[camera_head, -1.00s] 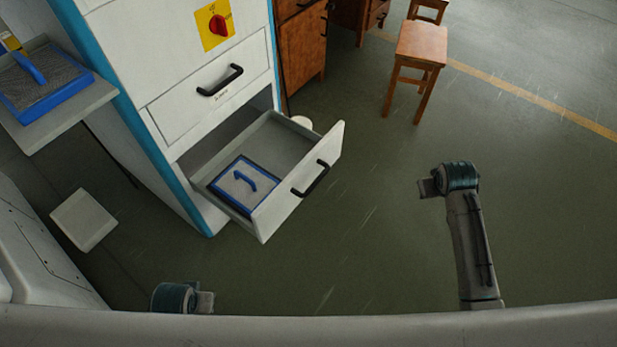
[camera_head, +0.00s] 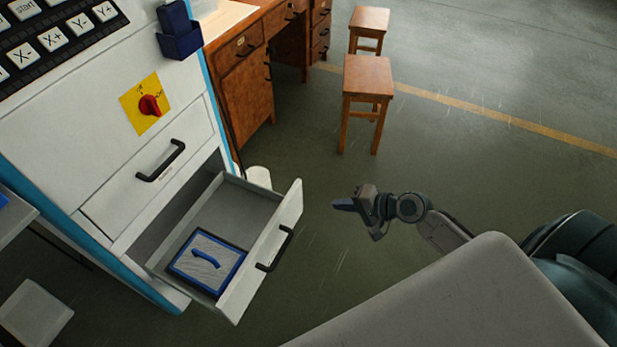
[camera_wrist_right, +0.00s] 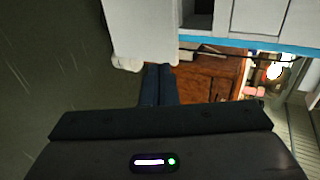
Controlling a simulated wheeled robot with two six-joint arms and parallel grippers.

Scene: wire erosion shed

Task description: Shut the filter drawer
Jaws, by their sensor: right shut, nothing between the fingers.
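The filter drawer (camera_head: 262,262) stands pulled out from the lower part of the white machine cabinet. A blue-framed filter with a blue handle (camera_head: 207,262) lies in it. The drawer front has a black handle (camera_head: 274,249). My right gripper (camera_head: 338,204) is shut and empty, to the right of the drawer front and apart from it. In the right wrist view my shut fingers (camera_wrist_right: 158,86) point toward the desk, with a white panel, likely the drawer front (camera_wrist_right: 140,30), close by. My left gripper is not in view.
A closed drawer (camera_head: 150,175) sits above the open one. A wooden desk (camera_head: 245,95) stands behind the cabinet, with a white round object (camera_head: 258,177) on the floor near it. Two wooden stools (camera_head: 367,80) stand farther back. The floor right of the drawer is clear.

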